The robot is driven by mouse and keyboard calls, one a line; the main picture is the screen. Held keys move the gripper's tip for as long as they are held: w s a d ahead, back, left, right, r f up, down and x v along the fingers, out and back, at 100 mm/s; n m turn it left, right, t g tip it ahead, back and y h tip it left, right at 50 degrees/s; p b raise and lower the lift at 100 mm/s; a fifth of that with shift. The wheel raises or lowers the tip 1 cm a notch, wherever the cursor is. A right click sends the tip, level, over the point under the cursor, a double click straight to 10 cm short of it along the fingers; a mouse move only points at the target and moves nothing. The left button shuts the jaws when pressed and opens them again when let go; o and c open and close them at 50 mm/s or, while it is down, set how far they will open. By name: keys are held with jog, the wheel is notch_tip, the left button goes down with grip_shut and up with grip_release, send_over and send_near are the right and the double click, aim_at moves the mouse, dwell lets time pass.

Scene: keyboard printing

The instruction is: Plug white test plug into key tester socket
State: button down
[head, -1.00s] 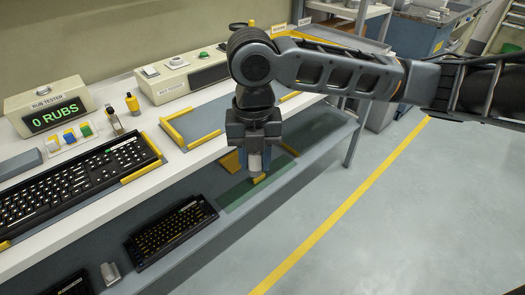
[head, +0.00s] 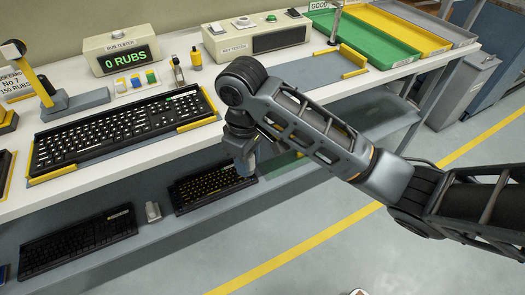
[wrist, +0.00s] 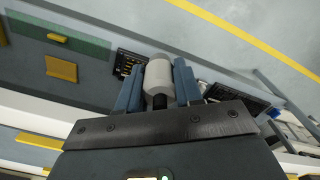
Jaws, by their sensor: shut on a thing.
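My gripper (head: 245,170) is in front of the bench at lower shelf height, by the right end of a keyboard there. In the wrist view, my gripper (wrist: 158,85) is shut on a white cylinder (wrist: 158,72), the white test plug, with a dark lower end. In the head view the plug is mostly hidden by the jaws. The key tester (head: 257,36) is a cream box with a dark window at the back of the bench top, well above and behind my gripper. It has a pale fitting, a white knob and a green button on top; I cannot tell which is the socket.
A keyboard (head: 125,130) lies on the bench top, beside the rub tester (head: 127,53). Another keyboard (head: 205,188) lies on the lower shelf near my gripper. Green tray (head: 380,38) and yellow tray (head: 410,30) are at back right. The floor (head: 330,240) in front is clear.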

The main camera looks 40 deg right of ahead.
jog(key=s+a+f+m, duration=0.1)
jog(key=s+f+m, duration=0.3)
jog(key=s+f, duration=0.5)
notch_tip(320, 180, down, 5)
jog(key=shift+s+a+r, duration=0.2)
jog(key=shift+s+a, duration=0.05)
jog(key=shift+s, duration=0.05)
dwell(0.8)
jog(key=shift+a, duration=0.35)
